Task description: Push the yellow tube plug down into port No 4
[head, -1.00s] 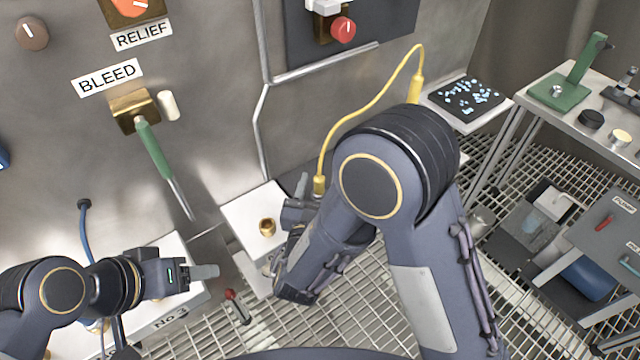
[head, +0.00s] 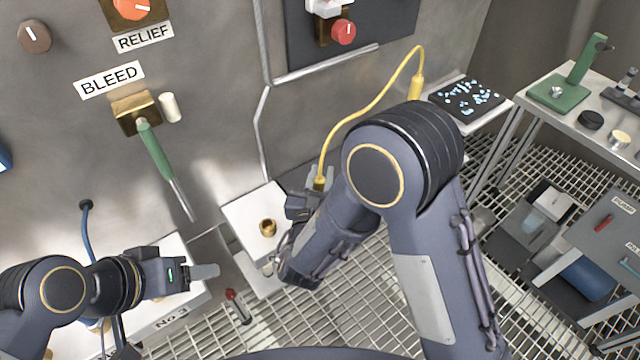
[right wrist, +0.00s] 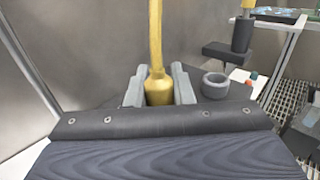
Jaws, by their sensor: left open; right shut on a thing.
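The yellow tube plug (head: 319,183) is a brass-coloured end on a yellow tube (head: 368,113). My right gripper (head: 321,176) is shut on it; in the right wrist view the plug (right wrist: 158,90) sits upright between the two grey fingers (right wrist: 158,97). In the head view it is above and to the right of a brass port (head: 267,227) on a white block (head: 248,210), apart from it. No number shows on this block. The plug's lower end is hidden by my gripper. My left gripper (head: 205,271) is open and empty, near the white box labelled No 3 (head: 172,318).
The tube's other end is at a yellow fitting (head: 415,88) beside a black pad (head: 467,97). A green-handled bleed lever (head: 155,150) hangs from the wall. A small red-topped lever (head: 236,304) stands near the block. A steel table (head: 600,100) is at the right, above grating.

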